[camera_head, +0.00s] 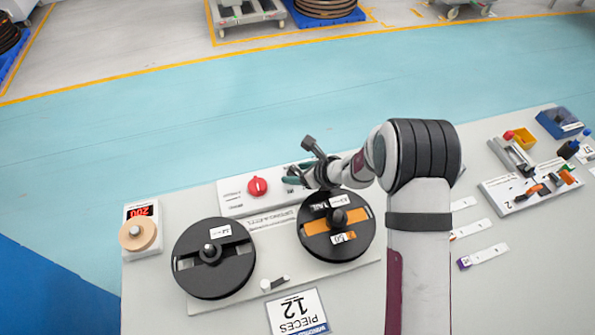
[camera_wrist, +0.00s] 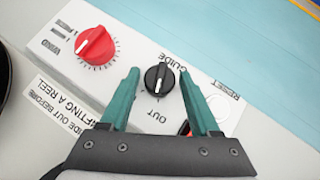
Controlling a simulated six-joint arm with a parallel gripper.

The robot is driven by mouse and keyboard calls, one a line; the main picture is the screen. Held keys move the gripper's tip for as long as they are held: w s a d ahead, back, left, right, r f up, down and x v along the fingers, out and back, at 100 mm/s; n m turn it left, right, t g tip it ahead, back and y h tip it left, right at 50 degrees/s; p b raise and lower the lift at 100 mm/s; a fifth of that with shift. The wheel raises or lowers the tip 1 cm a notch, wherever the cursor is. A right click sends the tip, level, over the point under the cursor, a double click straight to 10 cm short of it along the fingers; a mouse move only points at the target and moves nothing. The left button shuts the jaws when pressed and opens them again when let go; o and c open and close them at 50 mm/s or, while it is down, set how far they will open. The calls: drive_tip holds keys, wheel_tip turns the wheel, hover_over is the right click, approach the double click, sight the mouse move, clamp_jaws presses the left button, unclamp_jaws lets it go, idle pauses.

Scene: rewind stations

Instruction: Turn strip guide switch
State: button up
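The guide switch (camera_wrist: 159,78) is a black round knob with a white line, set in a white panel (camera_wrist: 225,75) between the words GUIDE and OUT. Its white line runs roughly up and down in the wrist view, with the OUT label just below the knob. My gripper (camera_wrist: 161,74) is open, with one teal finger on each side of the knob. I see gaps beside the knob and cannot tell its height above the panel. In the head view my gripper (camera_head: 290,179) is over the panel's right part and hides the knob.
A red dial (camera_wrist: 96,45) sits left of the switch. A white round reset button (camera_wrist: 219,107) is close to the right finger. Two black reels (camera_head: 213,262) (camera_head: 318,240) lie in front of the panel. A counter with a wooden disc (camera_head: 137,233) stands at left.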

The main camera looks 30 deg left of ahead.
clamp_jaws()
drive_tip(key=shift+w+n+g, duration=0.1)
drive_tip(key=shift+n+g, duration=0.6)
drive_tip(key=shift+n, duration=0.3)
drive_tip(key=shift+o, duration=1.7)
unclamp_jaws()
drive_tip(key=v, duration=1.6)
drive_tip(key=shift+d+f, duration=0.15)
drive_tip(key=shift+f, duration=0.05)
